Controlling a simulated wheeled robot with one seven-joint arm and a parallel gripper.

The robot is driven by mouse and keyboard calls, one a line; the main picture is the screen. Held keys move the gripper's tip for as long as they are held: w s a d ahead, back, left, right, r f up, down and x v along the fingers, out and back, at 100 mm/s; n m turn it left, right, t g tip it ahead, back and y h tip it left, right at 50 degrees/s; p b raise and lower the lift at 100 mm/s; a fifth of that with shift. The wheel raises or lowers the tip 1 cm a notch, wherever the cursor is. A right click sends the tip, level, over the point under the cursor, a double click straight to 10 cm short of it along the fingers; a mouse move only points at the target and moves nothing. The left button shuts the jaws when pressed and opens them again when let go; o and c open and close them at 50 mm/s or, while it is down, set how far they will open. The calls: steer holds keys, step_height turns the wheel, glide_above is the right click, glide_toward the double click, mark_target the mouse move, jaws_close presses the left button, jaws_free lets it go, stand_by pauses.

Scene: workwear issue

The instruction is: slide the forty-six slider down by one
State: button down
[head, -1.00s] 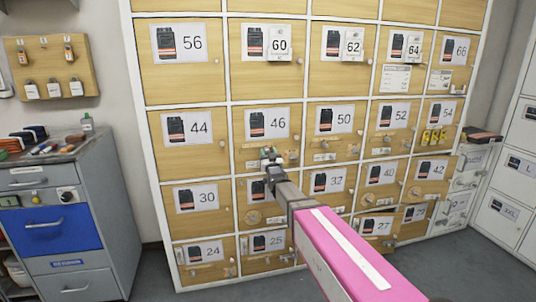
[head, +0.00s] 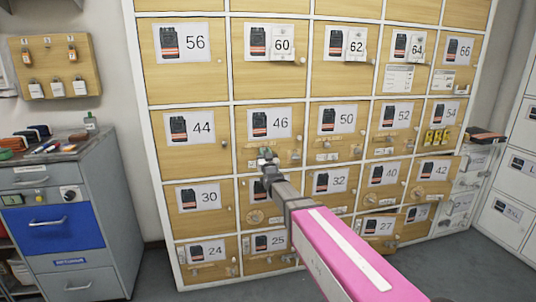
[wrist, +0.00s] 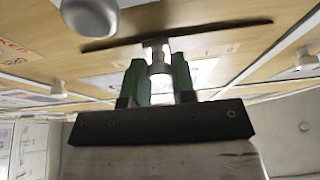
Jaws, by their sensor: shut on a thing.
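The locker door numbered 46 (head: 243,150) is in the middle of the cabinet in the head view, with its label (head: 270,124) in its upper part. My gripper (head: 267,154) reaches the lower part of this door and hides most of the slider there. In the wrist view, the green fingers of my gripper (wrist: 159,70) are closed on the small metal slider knob (wrist: 157,54). The knob stands at a long dark slot (wrist: 225,29) in the wooden door. I cannot read the slider's position along any scale.
A rounded grey knob (wrist: 90,16) is close to my gripper in the wrist view. Neighbouring doors, such as 50 (head: 318,143) and 44 (head: 190,149), are shut. A grey drawer unit (head: 85,264) stands at the left. Bare floor (head: 420,262) shows at the right.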

steer(key=c, duration=1)
jaws_free()
steer(key=shift+s, duration=0.15)
steer(key=v, duration=1)
steer(key=shift+s+d+f, duration=0.1)
steer(key=shift+s+f, duration=0.1)
steer(key=shift+s, duration=0.05)
